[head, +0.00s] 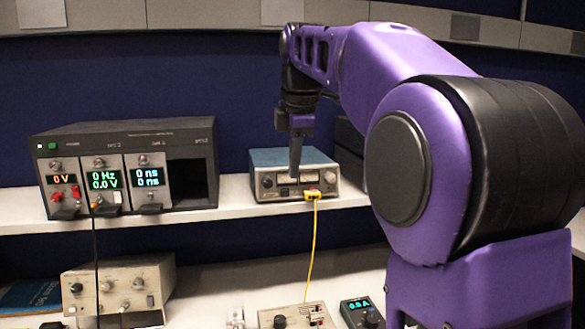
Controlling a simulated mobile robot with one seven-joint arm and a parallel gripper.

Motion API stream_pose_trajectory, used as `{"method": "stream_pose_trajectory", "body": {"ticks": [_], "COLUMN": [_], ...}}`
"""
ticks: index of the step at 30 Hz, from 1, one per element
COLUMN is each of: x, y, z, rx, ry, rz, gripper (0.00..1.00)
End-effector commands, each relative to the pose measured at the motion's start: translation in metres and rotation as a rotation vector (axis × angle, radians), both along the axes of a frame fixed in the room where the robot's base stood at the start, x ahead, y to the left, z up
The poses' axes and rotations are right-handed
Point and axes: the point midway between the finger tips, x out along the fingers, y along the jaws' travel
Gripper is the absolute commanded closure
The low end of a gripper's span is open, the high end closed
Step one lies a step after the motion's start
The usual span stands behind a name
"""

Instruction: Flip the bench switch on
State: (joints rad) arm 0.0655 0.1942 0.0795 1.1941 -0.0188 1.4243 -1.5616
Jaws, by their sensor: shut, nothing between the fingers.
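My gripper (294,174) points down in front of a blue-topped instrument (293,158) on the shelf. Its fingers are together with nothing between them. The tips overlap the instrument's front panel in the picture; I cannot tell whether they touch it. A yellow plug and cable (314,210) hang from that panel. I cannot tell for sure which item is the bench switch. On the lower bench, a beige box (297,317) with a black knob and small fittings is cut by the bottom edge. A small white item (235,317) stands left of it, also partly cut off.
A black rack (130,138) with lit modules stands at the shelf's left. Below are a beige instrument (120,283) and a small meter (362,312) reading about 0.9 A. My purple arm hides the right side. The shelf edge (235,208) overhangs the bench.

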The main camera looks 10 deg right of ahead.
Motion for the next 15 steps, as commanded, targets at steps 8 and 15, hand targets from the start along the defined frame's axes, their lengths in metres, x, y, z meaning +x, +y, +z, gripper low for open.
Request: {"method": "stream_pose_trajectory", "body": {"ticks": [8, 15], "x": [0.02, 0.049], "y": [0.0, 0.0], "z": [-0.062, -0.074], "rx": [0.0, 0.0], "ry": [0.004, 0.001], "rz": [0.0, 0.0], "gripper": [1.0, 1.0]}}
